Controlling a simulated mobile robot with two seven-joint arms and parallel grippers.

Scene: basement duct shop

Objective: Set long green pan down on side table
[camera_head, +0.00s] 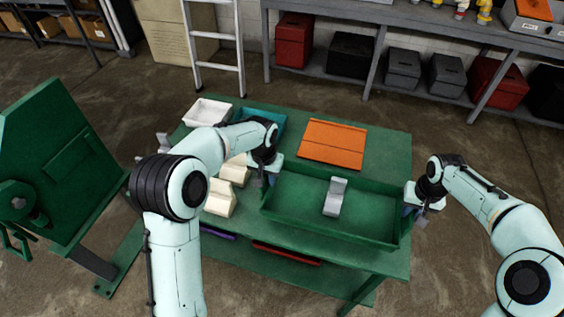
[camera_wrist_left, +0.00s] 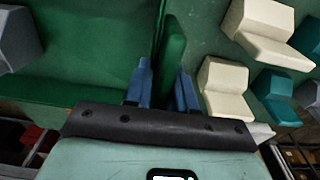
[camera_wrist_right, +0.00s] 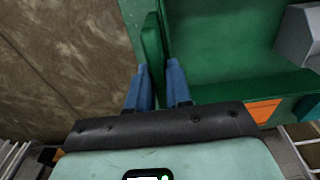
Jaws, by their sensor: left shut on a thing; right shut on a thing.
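The long green pan (camera_head: 300,219) is a shallow open tray at the right part of the green table (camera_head: 392,140) in the head view. A grey angled piece (camera_head: 335,197) stands inside it. My left gripper (camera_head: 268,178) is shut on the pan's left end wall; the left wrist view shows its blue fingers (camera_wrist_left: 160,85) on both sides of that wall. My right gripper (camera_head: 410,205) is shut on the pan's right end wall, with blue fingers (camera_wrist_right: 160,87) around it in the right wrist view. I cannot tell whether the pan touches the tabletop.
An orange panel (camera_head: 333,144) lies behind the pan. A white bin (camera_head: 208,112), a teal bin (camera_head: 270,118) and cream blocks (camera_head: 218,200) are on the table's left side. A green machine (camera_head: 60,150) stands at left. A ladder (camera_head: 215,50) and a shelf (camera_head: 420,28) are behind.

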